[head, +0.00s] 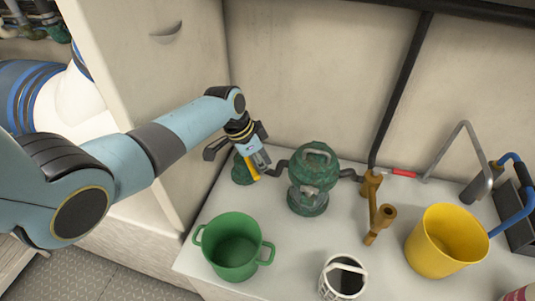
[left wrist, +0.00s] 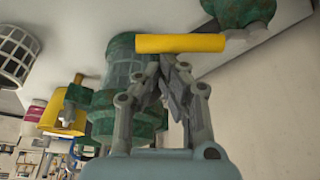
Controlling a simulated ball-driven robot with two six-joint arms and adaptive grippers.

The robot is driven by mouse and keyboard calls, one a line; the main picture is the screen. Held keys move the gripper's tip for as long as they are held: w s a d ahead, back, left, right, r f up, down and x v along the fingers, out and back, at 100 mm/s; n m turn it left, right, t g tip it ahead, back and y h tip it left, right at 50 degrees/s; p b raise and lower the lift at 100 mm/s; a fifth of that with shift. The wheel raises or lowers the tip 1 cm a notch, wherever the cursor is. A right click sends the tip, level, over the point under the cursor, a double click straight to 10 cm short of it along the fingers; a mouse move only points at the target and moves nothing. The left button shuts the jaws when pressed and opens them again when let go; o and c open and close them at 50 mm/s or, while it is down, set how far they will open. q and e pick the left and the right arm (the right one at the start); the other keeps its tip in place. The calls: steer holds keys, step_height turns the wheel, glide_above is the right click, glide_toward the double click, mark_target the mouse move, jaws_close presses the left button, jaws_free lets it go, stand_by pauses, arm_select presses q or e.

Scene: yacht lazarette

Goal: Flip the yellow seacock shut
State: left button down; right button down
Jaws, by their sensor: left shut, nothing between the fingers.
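The yellow seacock handle (head: 252,170) is a short bar on a green, weathered seacock body (head: 241,171) at the back left of the white bench. In the left wrist view the handle (left wrist: 180,43) lies across the picture, with the seacock body (left wrist: 238,10) at its right end. My left gripper (head: 262,163) is shut and empty, close beside the handle. Its fingertips also show in the left wrist view (left wrist: 168,65), just below the bar; I cannot tell whether they touch it. My right gripper is not in view.
A green strainer (head: 313,180) stands right of the seacock, joined by a dark pipe. A green pot (head: 233,246), white basket (head: 343,278), bronze fitting (head: 378,207) and yellow bucket (head: 446,241) stand on the bench. A pale cabinet wall (head: 185,130) rises at left.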

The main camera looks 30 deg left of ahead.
mark_target(252, 173)
arm_select(q)
steer(key=shift+s+a+m, duration=0.35)
steer(key=shift+s+m, duration=0.35)
steer(key=shift+s+a+p, duration=0.7)
steer(key=shift+s, duration=0.1)
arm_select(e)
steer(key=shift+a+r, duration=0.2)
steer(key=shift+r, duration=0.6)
